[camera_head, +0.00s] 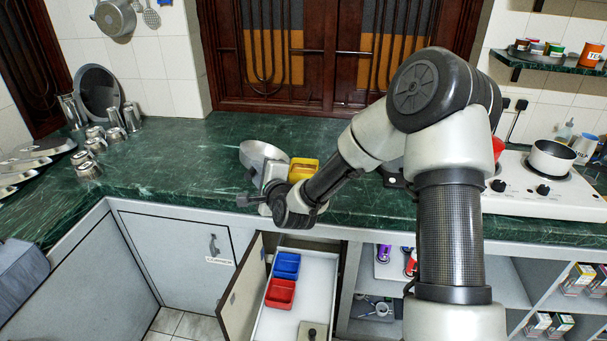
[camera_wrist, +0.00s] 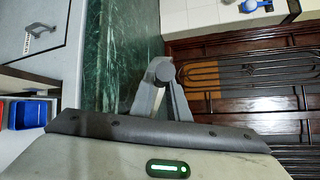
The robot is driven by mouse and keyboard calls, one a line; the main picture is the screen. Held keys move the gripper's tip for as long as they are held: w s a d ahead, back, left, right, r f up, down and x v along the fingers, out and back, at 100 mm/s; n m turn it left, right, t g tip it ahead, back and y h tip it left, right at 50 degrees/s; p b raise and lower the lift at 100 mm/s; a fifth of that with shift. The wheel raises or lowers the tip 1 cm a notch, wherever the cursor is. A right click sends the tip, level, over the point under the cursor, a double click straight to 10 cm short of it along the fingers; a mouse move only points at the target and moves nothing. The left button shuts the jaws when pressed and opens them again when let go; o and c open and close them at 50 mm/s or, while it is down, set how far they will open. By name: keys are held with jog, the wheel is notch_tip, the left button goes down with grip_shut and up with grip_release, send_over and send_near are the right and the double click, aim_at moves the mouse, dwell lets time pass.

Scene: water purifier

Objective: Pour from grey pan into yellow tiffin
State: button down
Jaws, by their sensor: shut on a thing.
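The grey pan (camera_head: 262,153) is near the front of the green counter in the head view, with its inner side partly showing. The yellow tiffin (camera_head: 303,169) stands just to its right on the counter, partly hidden by my arm. My gripper (camera_head: 266,182) is shut on the pan, at what seems to be its handle. In the wrist view my fingers (camera_wrist: 161,82) close around a dark rounded end, and the pan's bowl cannot be made out. What the pan holds and whether it touches the tiffin cannot be told.
An open drawer below holds a blue container (camera_head: 286,265) and a red container (camera_head: 280,293). Several steel cups (camera_head: 88,168) and plates stand at the left. A white stove (camera_head: 540,190) with a white pot (camera_head: 551,160) is at the right. The counter left of the pan is clear.

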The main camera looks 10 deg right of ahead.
jog(key=s+a+f+n+h+b, duration=0.1)
jog(key=a+f+n+b, duration=0.2)
jog(key=a+f+b, duration=0.3)
jog(key=shift+f+n+h+b, duration=0.3)
jog(key=shift+f+n+b, duration=0.1)
jog(key=shift+f+b, duration=0.75)
jog(key=shift+s+d, duration=0.1)
jog(key=shift+s, duration=0.05)
